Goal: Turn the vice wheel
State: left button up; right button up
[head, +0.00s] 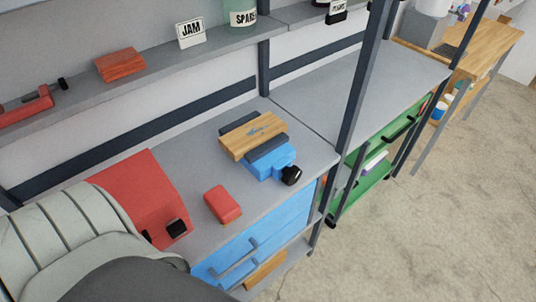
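A blue vice (270,167) with dark grey jaws sits on the grey workbench (312,160), near the middle of the head view. A light wooden board (253,135) with a small blue mark lies at the jaws, and I cannot tell how tightly it is held. The black vice wheel (292,176) sticks out at the vice's front, toward the bench's front edge. Nothing touches the wheel. A pale, ribbed part of my arm and a dark part fill the lower left corner. Neither of my grippers shows.
A red case (150,195) and a small red block (222,204) lie on the bench left of the vice. Blue drawers (262,240) sit below. A dark upright post (362,85) stands right of the vice. The floor at right is clear.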

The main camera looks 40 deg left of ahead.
aim_at(290, 174)
jog(key=i+u, duration=0.1)
jog(key=u, duration=1.75)
jog(key=l+u, duration=0.35)
jog(key=u, duration=0.15)
jog(key=l+u, duration=0.35)
jog(key=u, duration=0.15)
jog(key=l+u, duration=0.45)
jog(key=k+l+u, duration=0.1)
jog(key=u, duration=0.4)
jog(key=k+l, duration=0.05)
jog(key=l, duration=0.05)
